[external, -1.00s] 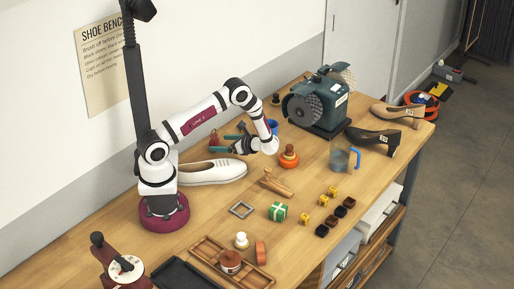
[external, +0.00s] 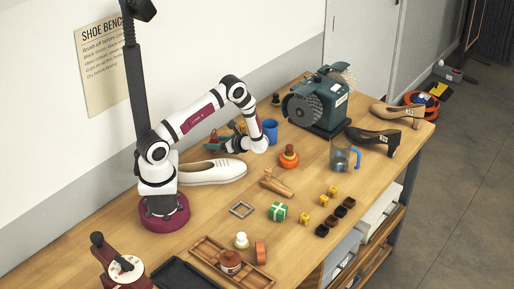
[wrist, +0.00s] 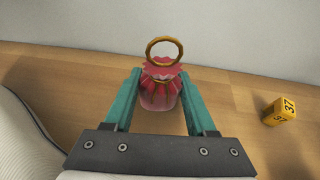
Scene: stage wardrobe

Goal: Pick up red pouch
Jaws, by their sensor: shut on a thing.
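The red pouch (wrist: 160,90) shows in the wrist view, with a frilled top and a gold ring (wrist: 164,52) above it. It sits between the teal fingers of my gripper (wrist: 160,92), which is shut on it. The pouch appears to be on the wooden bench, close to the wall; whether it is lifted I cannot tell. In the external view my gripper (external: 215,143) is low behind the white shoe, and only a small bit of the pouch (external: 213,135) shows beside the fingers.
A white shoe (external: 212,172) lies just in front of my gripper. A yellow numbered cube (wrist: 279,110) stands right of the pouch in the wrist view. A blue cup (external: 270,131) and an orange-red knobbed object (external: 288,158) stand to the right. The wall is close behind.

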